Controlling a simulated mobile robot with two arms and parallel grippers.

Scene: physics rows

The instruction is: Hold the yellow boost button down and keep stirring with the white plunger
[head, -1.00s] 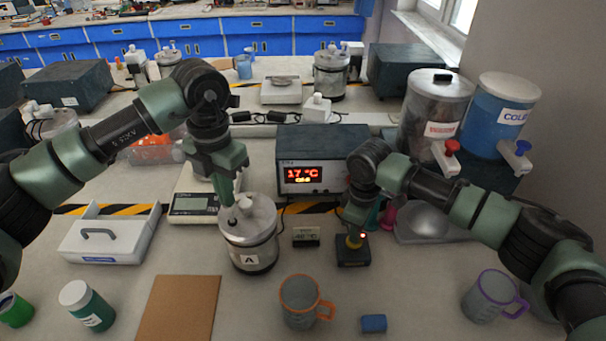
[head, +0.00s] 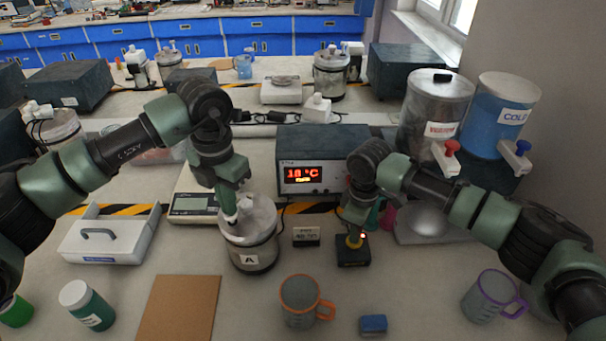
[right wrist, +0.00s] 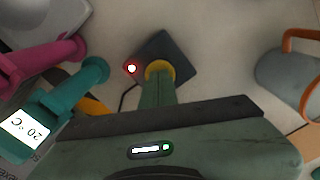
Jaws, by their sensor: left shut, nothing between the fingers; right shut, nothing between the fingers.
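The metal vessel marked A (head: 252,259) stands on the table, with a pale top. My left gripper (head: 230,217) is shut, pointing down at the vessel's top. It hides much of the white plunger; I cannot tell where their contact lies. The yellow button (head: 354,241) sits on a small black base (head: 353,257). My right gripper (head: 355,230) is shut, with its tips down on the button. In the right wrist view, the tips cover the middle of the yellow button (right wrist: 160,66), leaving its rim visible. A red light (right wrist: 131,68) glows beside it.
A controller box (head: 318,170) behind shows a red reading that looks like 18 °C. An orange-handled mug (head: 299,296) and blue block (head: 373,324) stand in front. A white tray (head: 105,240) and brown board (head: 178,308) lie left.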

